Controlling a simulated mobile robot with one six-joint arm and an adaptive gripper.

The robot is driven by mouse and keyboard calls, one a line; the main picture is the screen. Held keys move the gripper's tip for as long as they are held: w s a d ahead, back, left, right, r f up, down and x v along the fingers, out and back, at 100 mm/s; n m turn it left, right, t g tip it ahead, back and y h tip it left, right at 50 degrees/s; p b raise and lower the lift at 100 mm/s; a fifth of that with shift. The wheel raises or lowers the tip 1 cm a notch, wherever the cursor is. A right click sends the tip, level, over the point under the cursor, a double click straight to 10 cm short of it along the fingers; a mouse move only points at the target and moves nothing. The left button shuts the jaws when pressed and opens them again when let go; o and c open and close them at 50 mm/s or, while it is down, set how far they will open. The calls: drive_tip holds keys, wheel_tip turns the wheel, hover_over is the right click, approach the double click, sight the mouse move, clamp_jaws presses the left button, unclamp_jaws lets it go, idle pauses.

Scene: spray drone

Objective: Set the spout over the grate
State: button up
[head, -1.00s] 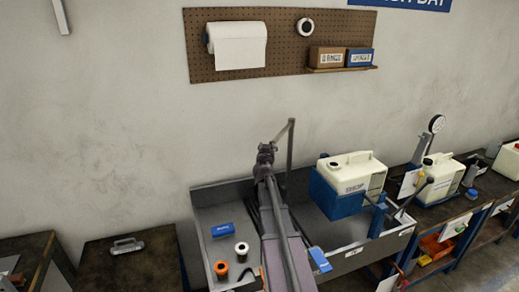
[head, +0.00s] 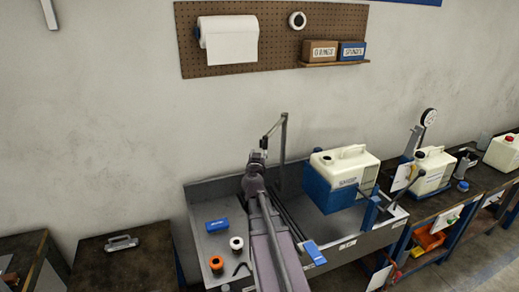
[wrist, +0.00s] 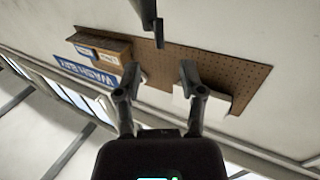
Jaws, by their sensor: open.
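The spout (head: 272,128) looks like the thin grey jointed arm at the top of an upright post (head: 283,155) at the sink's back edge. It points left and towards me, its tip close to my gripper (head: 257,157). In the wrist view, a dark bar (wrist: 147,12) with a short end piece comes in from the top, just beyond my gripper (wrist: 158,75). The fingers are spread, with nothing between them. The grate looks like the dark slatted strip (head: 292,222) in the sink, mostly hidden behind my arm.
A jug (head: 345,165) in a blue holder stands right. A pegboard (head: 270,70) hangs on the wall behind.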

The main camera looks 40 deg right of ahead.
drive_tip(key=shift+v, duration=1)
